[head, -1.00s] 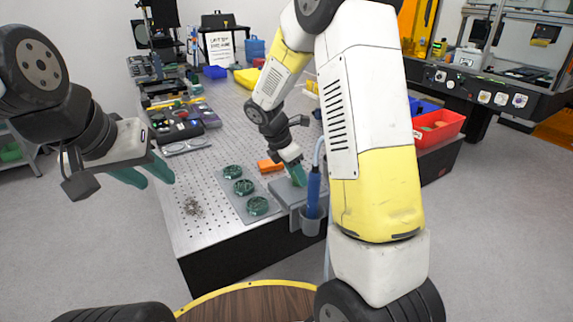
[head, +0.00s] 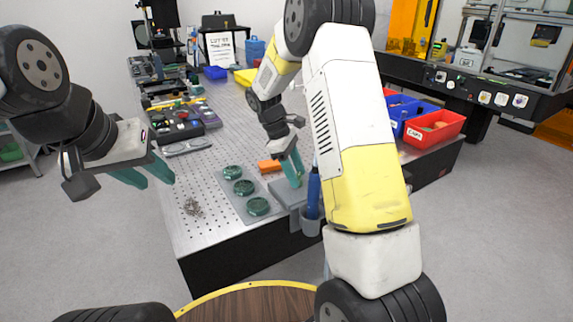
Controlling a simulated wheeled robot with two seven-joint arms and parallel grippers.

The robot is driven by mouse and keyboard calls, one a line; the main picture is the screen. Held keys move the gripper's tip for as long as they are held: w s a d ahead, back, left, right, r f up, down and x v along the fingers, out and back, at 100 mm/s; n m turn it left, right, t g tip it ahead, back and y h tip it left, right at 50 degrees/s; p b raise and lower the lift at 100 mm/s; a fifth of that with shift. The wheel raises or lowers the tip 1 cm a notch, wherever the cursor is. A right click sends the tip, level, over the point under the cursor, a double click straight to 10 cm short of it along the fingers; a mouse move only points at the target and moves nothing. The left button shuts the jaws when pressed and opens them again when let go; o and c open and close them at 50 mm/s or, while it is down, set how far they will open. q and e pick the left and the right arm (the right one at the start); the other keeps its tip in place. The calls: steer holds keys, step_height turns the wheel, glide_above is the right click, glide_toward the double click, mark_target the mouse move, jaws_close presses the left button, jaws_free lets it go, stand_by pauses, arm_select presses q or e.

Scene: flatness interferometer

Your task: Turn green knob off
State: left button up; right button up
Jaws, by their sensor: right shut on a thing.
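My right gripper (head: 296,181) points down at a low grey box (head: 284,194) at the table's front edge. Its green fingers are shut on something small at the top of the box. The green knob is not clearly visible; the fingers hide what they hold and blend with it in colour. Three dark green round pieces (head: 243,187) lie in a row on a grey plate left of the box. My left gripper (head: 153,177) is open and empty, left of the table and far from the box.
A blue-handled tool (head: 313,194) stands in a grey holder (head: 311,222) right of the box. Small metal parts (head: 193,207) lie on the perforated table (head: 205,230). Red (head: 434,127) and blue bins stand at right.

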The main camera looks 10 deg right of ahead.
steer(key=m+g+y, duration=0.1)
steer(key=m, duration=0.3)
steer(key=shift+w+m, duration=0.15)
steer(key=shift+m, duration=0.15)
steer(key=shift+d+m+g+y, duration=0.15)
steer(key=shift+m+g+y, duration=0.45)
steer(key=shift+m, duration=1.2)
steer(key=o, duration=1.4)
steer(key=shift+r, duration=0.1)
steer(key=v, duration=0.7)
steer(key=shift+w+r, duration=0.15)
steer(key=shift+r, duration=0.2)
